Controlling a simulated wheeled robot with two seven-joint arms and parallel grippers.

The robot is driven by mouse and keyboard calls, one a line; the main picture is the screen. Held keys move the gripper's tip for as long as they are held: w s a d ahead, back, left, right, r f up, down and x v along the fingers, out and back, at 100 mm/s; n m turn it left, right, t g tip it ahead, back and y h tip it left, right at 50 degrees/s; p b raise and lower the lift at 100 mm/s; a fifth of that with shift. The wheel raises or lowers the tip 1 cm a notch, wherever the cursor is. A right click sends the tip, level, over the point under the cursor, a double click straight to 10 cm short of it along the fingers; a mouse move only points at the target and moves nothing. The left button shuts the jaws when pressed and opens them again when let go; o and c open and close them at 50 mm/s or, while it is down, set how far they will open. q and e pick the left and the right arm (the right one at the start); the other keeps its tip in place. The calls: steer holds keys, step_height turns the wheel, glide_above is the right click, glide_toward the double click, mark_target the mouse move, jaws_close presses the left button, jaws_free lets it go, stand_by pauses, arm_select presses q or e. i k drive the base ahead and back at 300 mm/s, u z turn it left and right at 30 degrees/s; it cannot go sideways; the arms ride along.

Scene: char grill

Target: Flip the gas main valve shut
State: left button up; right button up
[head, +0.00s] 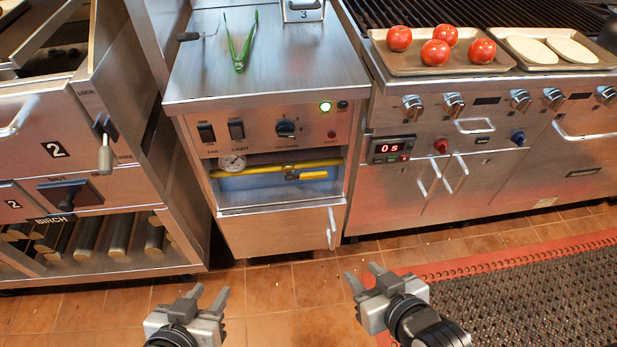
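The gas main is a yellow pipe (262,169) running across an open recess in the middle steel cabinet. A round gauge (232,163) sits at its left end. The yellow valve handle (313,175) lies about level, along the pipe, at the right of the recess. My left gripper (208,296) is open and empty, low in front of the cabinet over the floor. My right gripper (363,278) is open and empty, to the right of it, also over the floor. Both are well short of the valve and touch nothing.
Above the recess is a panel with switches, a knob (286,129) and a lit green light (325,107). A cabinet door (280,228) with a handle is below. Green tongs (241,45) lie on top. A grill with tomatoes (436,53) stands right. Tiled floor in front is clear.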

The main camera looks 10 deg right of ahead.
mark_target(288, 176)
steer(key=z, duration=0.7)
steer(key=k, duration=0.75)
steer(key=u, duration=0.65)
steer(key=i, duration=1.05)
